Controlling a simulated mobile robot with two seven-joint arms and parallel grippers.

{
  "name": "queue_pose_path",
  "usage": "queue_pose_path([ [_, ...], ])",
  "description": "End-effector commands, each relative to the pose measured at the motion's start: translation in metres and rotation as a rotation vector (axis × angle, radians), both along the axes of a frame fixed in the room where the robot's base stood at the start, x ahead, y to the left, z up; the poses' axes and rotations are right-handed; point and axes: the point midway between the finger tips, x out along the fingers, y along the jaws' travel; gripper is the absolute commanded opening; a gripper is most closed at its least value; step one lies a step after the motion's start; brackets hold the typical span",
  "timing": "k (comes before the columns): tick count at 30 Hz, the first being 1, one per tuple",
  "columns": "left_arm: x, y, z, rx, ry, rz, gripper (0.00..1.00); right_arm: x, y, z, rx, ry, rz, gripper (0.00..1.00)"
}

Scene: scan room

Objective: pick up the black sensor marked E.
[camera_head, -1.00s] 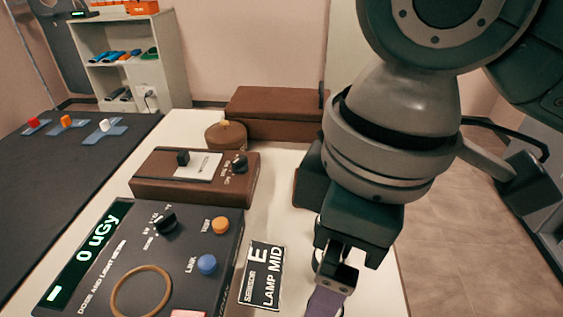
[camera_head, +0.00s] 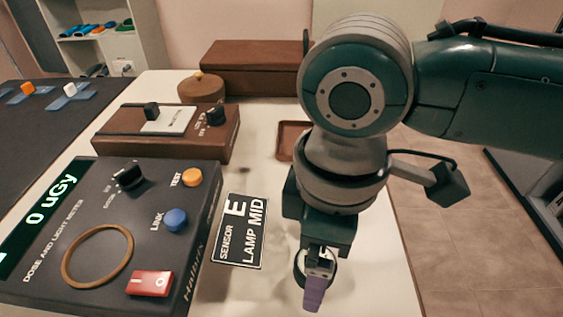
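A flat black card (camera_head: 240,231) with a white border reads "SENSOR E LAMP MID" and lies on the white table, right of the dose and light meter. My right gripper (camera_head: 314,292) points down just right of this card, apart from it in the picture. Its purple fingertip shows at the front, and the finger gap is hidden from this angle. A dark rounded edge (camera_head: 299,268) shows beside and behind the fingers; I cannot tell whether it is the sensor or whether it is gripped. My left gripper is not in view.
The dose and light meter (camera_head: 205,232) reads "0 uGy" and carries a tan ring (camera_head: 66,266). Behind it stand a brown control box (camera_head: 170,151), a round brown pot (camera_head: 201,91) and a long brown box (camera_head: 252,62). A small brown tray (camera_head: 284,143) is partly behind my arm.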

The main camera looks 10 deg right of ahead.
Motion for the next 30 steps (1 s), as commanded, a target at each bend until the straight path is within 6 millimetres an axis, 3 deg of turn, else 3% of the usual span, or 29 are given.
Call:
queue_pose_path([
  [8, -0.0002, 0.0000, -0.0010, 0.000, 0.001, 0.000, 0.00, 0.0001, 0.0002, -0.0039, 0.000, -0.001, 0.001, 0.96],
  [30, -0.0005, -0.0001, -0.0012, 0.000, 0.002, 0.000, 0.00, 0.0001, 0.0000, -0.0036, 0.000, -0.001, 0.000, 0.13],
])
